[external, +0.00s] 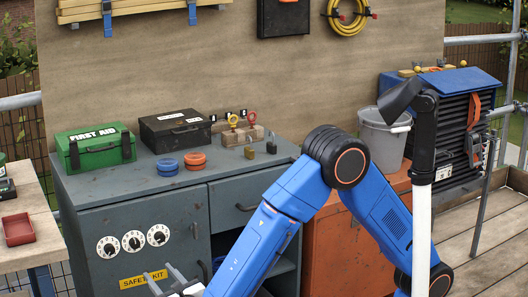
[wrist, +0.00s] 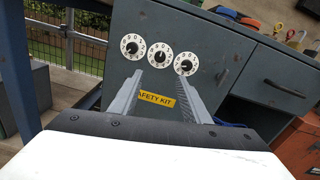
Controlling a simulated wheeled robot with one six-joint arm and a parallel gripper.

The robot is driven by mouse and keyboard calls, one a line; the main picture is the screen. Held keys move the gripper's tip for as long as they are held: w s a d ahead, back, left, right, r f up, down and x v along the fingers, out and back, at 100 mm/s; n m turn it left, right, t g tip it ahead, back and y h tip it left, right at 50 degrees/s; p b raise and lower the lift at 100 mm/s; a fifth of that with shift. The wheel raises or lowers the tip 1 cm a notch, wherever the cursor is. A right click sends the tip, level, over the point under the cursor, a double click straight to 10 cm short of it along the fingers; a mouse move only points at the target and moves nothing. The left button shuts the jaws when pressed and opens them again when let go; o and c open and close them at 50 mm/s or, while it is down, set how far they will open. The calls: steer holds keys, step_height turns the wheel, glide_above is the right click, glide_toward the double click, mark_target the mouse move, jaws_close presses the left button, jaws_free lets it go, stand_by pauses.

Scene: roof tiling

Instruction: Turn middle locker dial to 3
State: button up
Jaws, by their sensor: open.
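The grey locker (external: 85,215) has three round white dials with black knobs in a row on its door. The middle dial (external: 133,240) sits between the left dial (external: 108,246) and the right dial (external: 158,235). In the wrist view the middle dial (wrist: 159,55) appears just above the gap between my fingertips, with its knob pointer roughly upright. Its digits are too small to read surely. My gripper (wrist: 164,78) is open and empty, apart from the dials. In the external view my gripper (external: 160,283) is low in front of the door, partly cut off by the frame's bottom edge.
A yellow "SAFETY KIT" label (external: 144,279) is below the dials. A door handle (external: 194,230) and a drawer (external: 240,204) are to the right. A green first aid box (external: 95,147), a black case (external: 175,131) and coloured discs stand on top. A wooden bench (external: 22,245) is at left.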

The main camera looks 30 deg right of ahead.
mark_target(136, 245)
steer(key=w, duration=1.5)
steer(key=shift+w+a, duration=0.3)
steer(key=c, duration=1)
